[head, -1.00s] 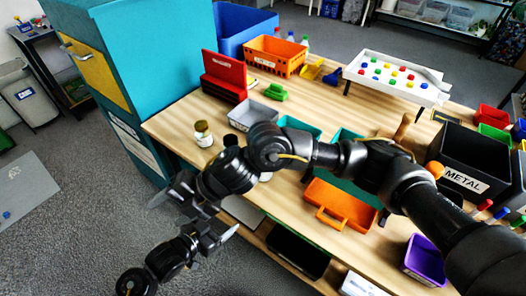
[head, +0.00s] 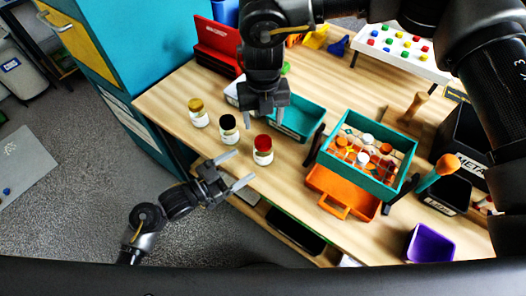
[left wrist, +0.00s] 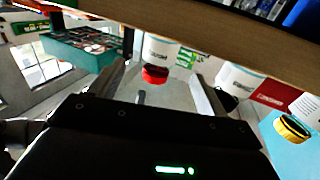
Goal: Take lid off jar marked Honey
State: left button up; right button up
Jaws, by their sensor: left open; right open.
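Three white-labelled jars stand in a slanting row on the table's left part: a gold-lidded jar (head: 199,116), a black-lidded jar (head: 229,133) and a red-lidded jar (head: 263,153). All lids are on; the label words are too small to read. My left gripper (head: 241,168) is open and empty beside the table's front edge, just left of and below the red-lidded jar. The left wrist view shows the red-lidded jar (left wrist: 159,55) upside down, beyond and between the open fingers. My right gripper (head: 264,110) points down, open, above and behind the jars, near the teal tray.
A teal bin (head: 303,118) stands behind the red-lidded jar. A red box (head: 216,49) stands behind the jars. The wood around the jars is bare.

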aim_at(263, 151)
pick_arm(q)
jog(key=x, duration=0.9)
jog(key=shift+f, duration=0.1)
pick_arm(e)
jog(key=shift+w+f, duration=0.1)
